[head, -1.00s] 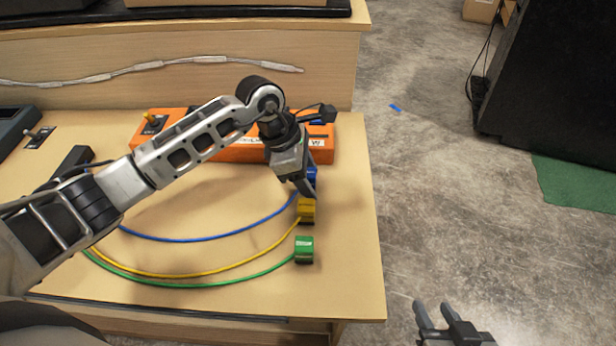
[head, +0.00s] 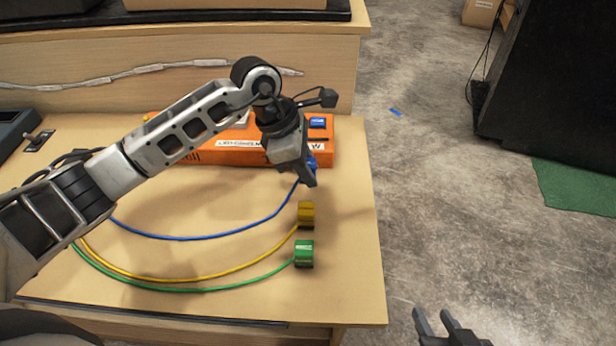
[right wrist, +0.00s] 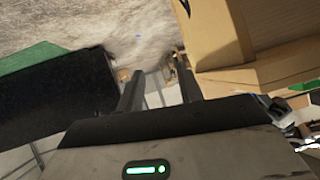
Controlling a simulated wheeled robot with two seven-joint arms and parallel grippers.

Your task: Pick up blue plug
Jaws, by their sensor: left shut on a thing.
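My left gripper (head: 307,177) is shut on the blue plug (head: 312,162), at the front right of the orange console. The gripper hides most of the plug. The blue cable (head: 215,237) runs from it in a curve to the left. The picture does not clearly show how high the plug is above the table. My right gripper (head: 437,322) is open and empty, off the table at the lower right. Its two spread fingers also show in the right wrist view (right wrist: 160,90).
The yellow plug (head: 306,213) and green plug (head: 304,253) sit on the table in front, with cables running left. The orange console (head: 215,152) stands behind, with a blue part (head: 318,122) on its top right. The wooden table (head: 345,270) is clear along its right edge.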

